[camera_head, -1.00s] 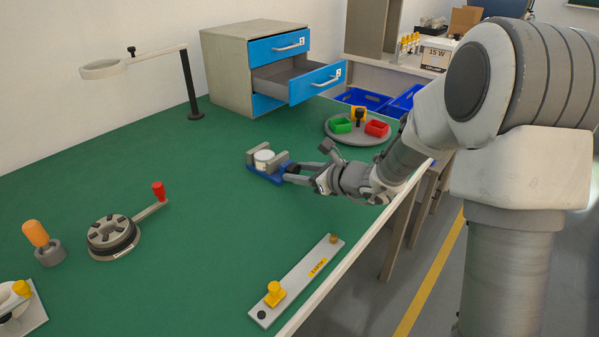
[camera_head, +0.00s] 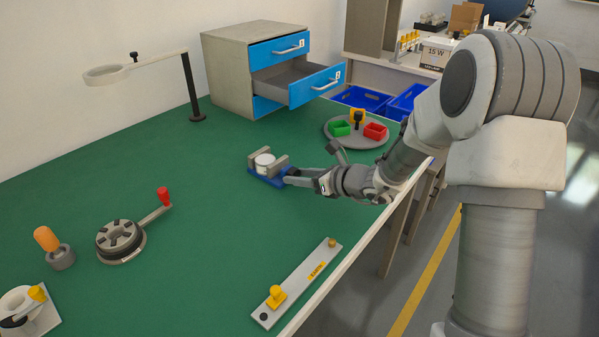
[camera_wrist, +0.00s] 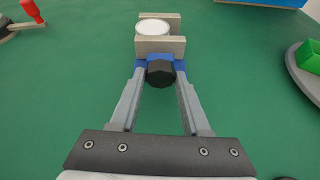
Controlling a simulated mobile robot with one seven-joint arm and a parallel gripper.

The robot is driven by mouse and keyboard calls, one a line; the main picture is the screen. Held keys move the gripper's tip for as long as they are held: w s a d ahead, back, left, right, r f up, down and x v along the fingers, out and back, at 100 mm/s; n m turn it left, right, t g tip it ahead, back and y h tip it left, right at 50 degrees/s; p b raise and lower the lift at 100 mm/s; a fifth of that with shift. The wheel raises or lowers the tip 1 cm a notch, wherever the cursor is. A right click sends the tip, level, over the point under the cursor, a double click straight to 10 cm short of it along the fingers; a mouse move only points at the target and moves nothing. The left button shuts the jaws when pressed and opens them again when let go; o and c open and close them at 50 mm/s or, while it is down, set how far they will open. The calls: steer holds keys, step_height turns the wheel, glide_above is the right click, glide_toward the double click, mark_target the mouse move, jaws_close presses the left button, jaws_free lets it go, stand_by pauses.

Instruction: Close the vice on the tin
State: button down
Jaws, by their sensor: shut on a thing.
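The small vice has a blue base (camera_head: 268,181) and two pale grey jaws; it stands in mid-bench in the head view. The white tin (camera_head: 265,160) stands upright between the jaws, and it also shows in the wrist view (camera_wrist: 153,27). The near jaw (camera_wrist: 161,46) is close against the tin in that view; whether both jaws touch it I cannot tell. My gripper (camera_wrist: 160,68) has its fingers on either side of the vice's black knob (camera_wrist: 160,74), shut on it. In the head view my gripper (camera_head: 291,178) reaches the vice from the right.
A turntable (camera_head: 345,139) with green and red bins stands behind my gripper. A drawer cabinet (camera_head: 228,76) with one drawer open is at the back. A red-handled rotary fixture (camera_head: 122,238) and a grey bar (camera_head: 298,285) lie nearer. The green bench around the vice is clear.

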steer(key=shift+c, duration=1.8)
jaws_free()
steer(key=shift+d, duration=0.1)
steer(key=p+v, duration=0.4)
steer(key=v, duration=1.3)
steer(key=shift+s, duration=0.2)
steer(key=shift+r, duration=0.1)
